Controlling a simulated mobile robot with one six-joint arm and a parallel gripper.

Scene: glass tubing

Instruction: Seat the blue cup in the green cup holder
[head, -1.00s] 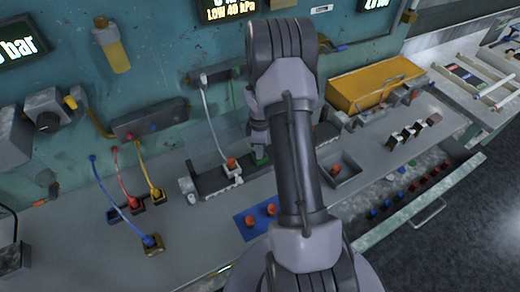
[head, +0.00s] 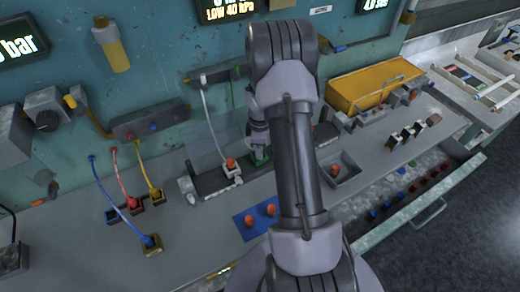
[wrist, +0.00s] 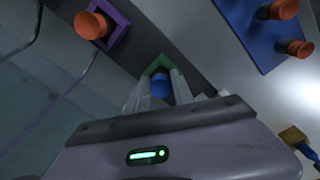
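The blue cup (wrist: 161,88) is between my gripper's two fingers (wrist: 162,92) in the wrist view, and both fingers appear to press against its sides. The green cup holder (wrist: 158,64) lies directly beyond the cup, its frame showing around the cup's far end. I cannot tell whether the cup is inside the holder or just above it. In the head view the green holder (head: 260,157) sits on the dark rail, right under my gripper (head: 258,142). My arm hides part of that area, and the blue cup cannot be made out there.
An orange cup (wrist: 90,25) stands in a purple-looking holder beside the green one. A blue mat (head: 241,229) with orange cups lies in front of the rail. A grey tray (head: 350,174) with an orange cup is right of my arm. An open drawer (head: 400,216) holds several cups.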

